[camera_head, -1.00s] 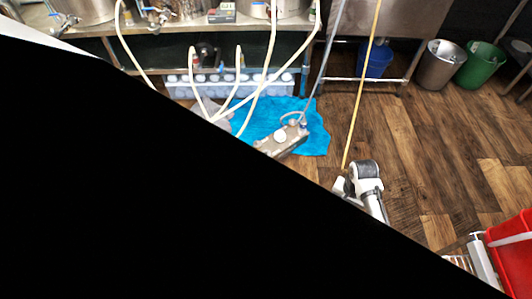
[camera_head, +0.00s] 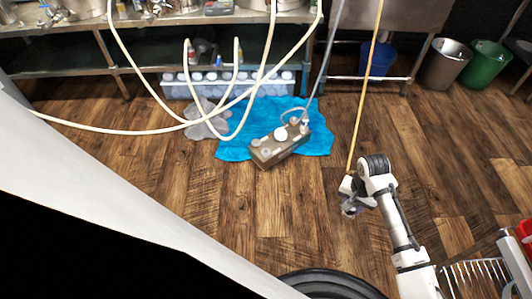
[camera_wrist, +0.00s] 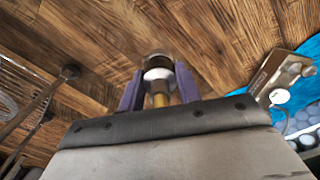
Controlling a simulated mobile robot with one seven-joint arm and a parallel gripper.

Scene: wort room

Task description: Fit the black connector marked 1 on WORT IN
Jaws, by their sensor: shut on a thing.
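My gripper (camera_head: 350,208) hangs over bare floor right of centre in the head view. In the wrist view its two purple fingers (camera_wrist: 157,95) are shut around a fitting (camera_wrist: 158,61) with a dark rim, a white collar and a yellow stem. It looks like a connector; no number is readable on it. A yellow hose (camera_head: 364,90) runs down from the top to my wrist. A tan-grey box (camera_head: 279,146) with round ports on top sits on a blue mat (camera_head: 236,148), left of and beyond my gripper. No WORT IN label is readable in either view.
Cream hoses (camera_head: 110,131) loop across the left, in front of a steel bench (camera_head: 130,50). A blue bucket (camera_head: 377,58), a metal bin (camera_head: 447,63) and a green bin (camera_head: 486,66) stand at the back right. A wire rack (camera_head: 480,275) is at lower right. The middle floor is clear.

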